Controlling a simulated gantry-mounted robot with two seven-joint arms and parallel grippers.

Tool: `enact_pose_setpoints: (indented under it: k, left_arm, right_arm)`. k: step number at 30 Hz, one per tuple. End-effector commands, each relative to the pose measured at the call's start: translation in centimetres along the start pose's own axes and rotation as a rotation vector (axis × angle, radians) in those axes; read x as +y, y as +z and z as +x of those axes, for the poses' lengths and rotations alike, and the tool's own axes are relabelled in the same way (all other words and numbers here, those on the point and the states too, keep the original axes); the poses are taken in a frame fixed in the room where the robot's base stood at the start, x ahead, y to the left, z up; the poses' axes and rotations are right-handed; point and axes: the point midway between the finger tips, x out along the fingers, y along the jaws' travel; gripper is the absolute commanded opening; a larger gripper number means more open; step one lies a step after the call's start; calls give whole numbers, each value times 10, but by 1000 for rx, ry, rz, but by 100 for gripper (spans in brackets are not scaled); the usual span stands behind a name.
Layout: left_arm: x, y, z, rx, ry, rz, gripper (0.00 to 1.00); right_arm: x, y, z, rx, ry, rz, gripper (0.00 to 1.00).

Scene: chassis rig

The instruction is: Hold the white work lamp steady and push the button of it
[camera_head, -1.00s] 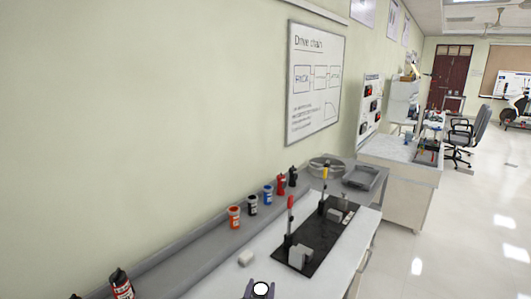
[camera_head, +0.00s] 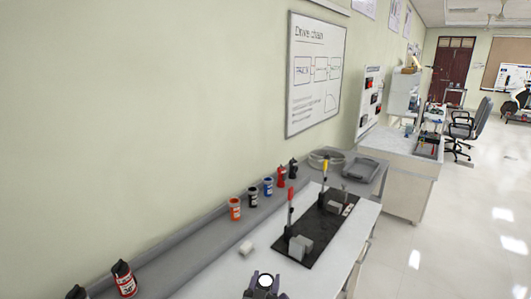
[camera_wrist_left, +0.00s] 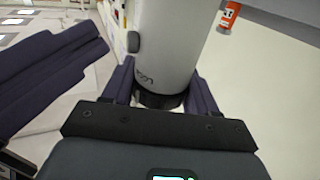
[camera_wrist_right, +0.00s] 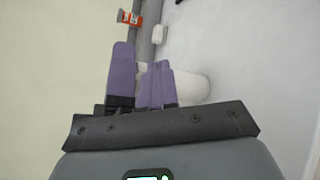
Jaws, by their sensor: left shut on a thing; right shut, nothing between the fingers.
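The white work lamp (camera_wrist_left: 165,45) is a white cylinder with a dark lower band, standing between the fingers of my left gripper (camera_wrist_left: 160,80) in the left wrist view. The left gripper is shut on it. A grey button (camera_wrist_left: 133,42) sits on the lamp's left side there. My right gripper's dark purple fingers (camera_wrist_left: 60,75) lie left of the lamp, apart from the button. In the right wrist view the right gripper (camera_wrist_right: 143,65) is shut and empty, with part of the lamp (camera_wrist_right: 193,88) behind its fingers. The head view shows the lamp's round top (camera_head: 265,281) at the bottom edge.
The white bench holds a black board (camera_head: 318,230) with red and yellow upright handles and grey blocks. A small white block (camera_head: 246,247) lies left of it. Several bottles, including an orange one (camera_head: 235,209), line the back ledge. The front bench surface looks clear.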

Motion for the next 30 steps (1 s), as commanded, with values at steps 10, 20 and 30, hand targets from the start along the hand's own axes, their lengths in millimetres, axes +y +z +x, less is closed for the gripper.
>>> enact_pose_setpoints:
  k: [10, 20, 30]
  left_arm:
    - [6, 2, -1, -6, 11, 1, 16]
    - [1, 2, 0, -5, 3, 2, 16]
    - [-1, 2, 0, -5, -1, 3, 16]
  right_arm:
    - [-6, 2, -12, 13, 6, -5, 0]
    - [-25, 22, -34, 6, 1, -4, 0]
    - [-31, 28, -42, 5, 0, -2, 0]
